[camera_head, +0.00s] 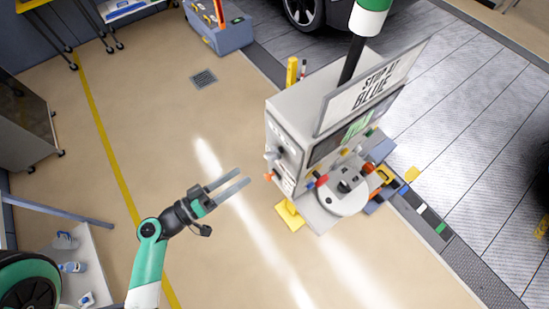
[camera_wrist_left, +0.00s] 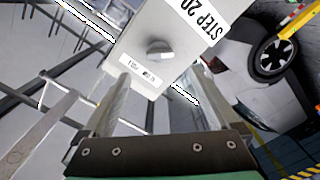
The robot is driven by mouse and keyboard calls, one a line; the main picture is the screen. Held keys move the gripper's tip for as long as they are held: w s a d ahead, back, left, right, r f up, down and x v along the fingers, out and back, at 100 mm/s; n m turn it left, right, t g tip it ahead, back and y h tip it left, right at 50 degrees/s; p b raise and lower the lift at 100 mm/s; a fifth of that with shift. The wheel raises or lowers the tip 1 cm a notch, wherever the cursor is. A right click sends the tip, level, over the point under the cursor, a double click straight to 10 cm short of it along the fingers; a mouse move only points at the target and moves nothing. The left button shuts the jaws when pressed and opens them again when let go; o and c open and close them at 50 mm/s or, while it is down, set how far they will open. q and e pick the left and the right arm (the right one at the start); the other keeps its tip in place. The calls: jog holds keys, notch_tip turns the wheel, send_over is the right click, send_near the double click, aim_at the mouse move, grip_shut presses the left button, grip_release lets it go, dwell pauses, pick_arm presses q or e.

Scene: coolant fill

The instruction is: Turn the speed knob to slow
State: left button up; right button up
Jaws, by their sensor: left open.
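A round grey knob (camera_wrist_left: 160,50) sits on the pale front face of a machine in the left wrist view, with a small label strip (camera_wrist_left: 148,74) below it. I cannot read its setting. In the head view a grey knob-like part (camera_head: 272,155) sticks out of the left side of the machine (camera_head: 285,140). My left gripper (camera_head: 244,176) is open and empty, its two fingers pointing right toward that side with a gap of floor between. In the left wrist view the knob lies beyond the fingertips, between their lines. My right gripper is out of view.
A sign reading "STOP AT BLUE" (camera_head: 372,90) tilts over the machine top. A round grey tray (camera_head: 343,193) with small parts is at its front. A yellow foot (camera_head: 289,214) stands on the floor.

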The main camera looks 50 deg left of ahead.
aim_at(268, 158)
pick_arm(q)
jog(key=w, duration=0.3)
jog(key=w+b, duration=0.1)
jog(key=w, duration=0.2)
jog(key=w+d, duration=0.1)
jog(key=w, duration=0.3)
jog(key=shift+w+r+b, duration=0.1)
jog(key=shift+r+b, duration=0.1)
jog(key=shift+b, duration=0.1)
jog(key=shift+w+f, duration=0.15)
jog(key=shift+w, duration=0.35)
jog(key=c, duration=1.4)
